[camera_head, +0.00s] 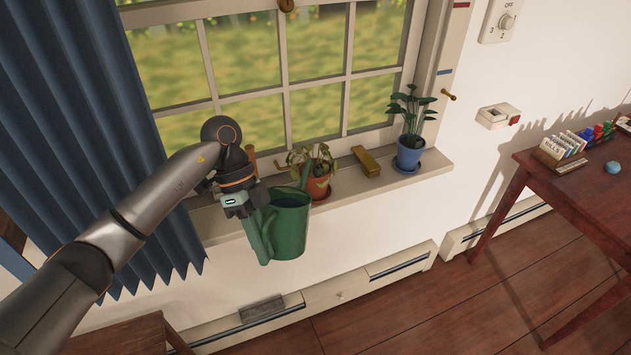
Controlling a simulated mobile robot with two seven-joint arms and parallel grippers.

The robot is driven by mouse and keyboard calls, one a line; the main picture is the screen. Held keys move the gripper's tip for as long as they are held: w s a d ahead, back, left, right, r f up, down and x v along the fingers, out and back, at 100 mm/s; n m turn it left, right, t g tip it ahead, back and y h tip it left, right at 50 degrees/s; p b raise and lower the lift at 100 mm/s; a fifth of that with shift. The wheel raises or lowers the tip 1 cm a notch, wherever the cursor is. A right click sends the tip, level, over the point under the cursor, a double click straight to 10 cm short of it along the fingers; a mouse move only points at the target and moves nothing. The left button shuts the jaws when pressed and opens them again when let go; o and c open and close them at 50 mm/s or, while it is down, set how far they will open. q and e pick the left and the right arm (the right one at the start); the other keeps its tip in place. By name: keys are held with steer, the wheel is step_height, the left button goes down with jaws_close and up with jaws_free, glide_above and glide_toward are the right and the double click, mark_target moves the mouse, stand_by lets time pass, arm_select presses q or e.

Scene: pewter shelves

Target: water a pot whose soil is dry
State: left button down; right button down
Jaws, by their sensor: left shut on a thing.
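My left gripper (243,202) is shut on a green watering can (289,222), at the can's left side. The can hangs about upright in front of the window sill, and its inside is too dark to tell if it holds water. Just behind it on the sill (340,190) stands a terracotta pot (318,187) on a saucer, with a drooping, yellowish plant (311,162); the can hides part of it. Further right stands a blue pot (409,155) on a blue saucer with an upright green plant (411,108). The soil of neither pot shows clearly. My right gripper is out of view.
A small brass-coloured block (366,160) lies on the sill between the pots. A blue curtain (100,110) hangs at the left. A wooden table (540,180) with a card holder (560,153) stands at the right. A heater (400,264) runs along the wall's foot.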

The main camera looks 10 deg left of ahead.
arm_select(q)
steer(key=shift+w+r+g, duration=0.2)
steer(key=shift+r+g, duration=0.2)
steer(key=shift+r, duration=0.85)
stand_by(1.7)
steer(key=shift+r, duration=0.15)
stand_by(0.5)
step_height(320, 180, down, 14)
steer(key=m+t+b, duration=0.1)
steer(key=t+b, duration=0.4)
steer(key=b, duration=0.6)
steer(key=r+p, duration=0.3)
steer(key=w+r+p, duration=0.1)
steer(key=r+p, duration=0.1)
steer(key=shift+r, duration=0.15)
steer(key=shift+s, duration=0.1)
